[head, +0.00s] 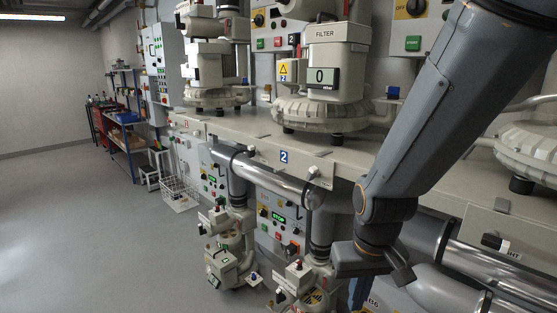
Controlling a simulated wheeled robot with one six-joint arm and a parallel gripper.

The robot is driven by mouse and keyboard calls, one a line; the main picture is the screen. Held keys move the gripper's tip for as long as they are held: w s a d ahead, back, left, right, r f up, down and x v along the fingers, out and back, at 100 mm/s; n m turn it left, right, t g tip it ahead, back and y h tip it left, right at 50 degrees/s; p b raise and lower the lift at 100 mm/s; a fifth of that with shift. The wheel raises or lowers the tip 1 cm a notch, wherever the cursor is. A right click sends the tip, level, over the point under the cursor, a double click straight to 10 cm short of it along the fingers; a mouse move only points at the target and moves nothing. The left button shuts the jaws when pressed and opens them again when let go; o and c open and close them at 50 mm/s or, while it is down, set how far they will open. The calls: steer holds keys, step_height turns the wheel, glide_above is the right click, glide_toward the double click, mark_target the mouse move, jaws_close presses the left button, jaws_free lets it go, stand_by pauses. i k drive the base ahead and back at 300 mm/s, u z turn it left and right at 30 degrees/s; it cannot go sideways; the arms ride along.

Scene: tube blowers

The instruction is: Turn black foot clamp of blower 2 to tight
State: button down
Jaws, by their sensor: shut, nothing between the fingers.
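Blower 2 (322,112) is a cream ribbed housing on a long bench, under a filter canister (338,55) reading 0. A blue plate marked 2 (283,156) is on the bench edge below it. Black feet show under the blower, one at its front (337,139). I cannot make out a clamp handle or its setting there. A black knob (494,241) beside a partly readable label is on the bench front at far right; I cannot tell which blower it belongs to. My gripper (403,275) is shut and empty, below the bench edge, right of blower 2, apart from its feet.
Shiny pipes (272,181) run along the bench front, with lower valve units (228,245) and control panels beneath. Open floor (90,230) lies at left, with a blue shelf (128,125) beyond.

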mark_target(252, 152)
steer(key=u, duration=0.05)
steer(key=k, duration=0.6)
steer(key=u, duration=0.75)
steer(key=i, duration=1.55)
steer(key=z, duration=0.65)
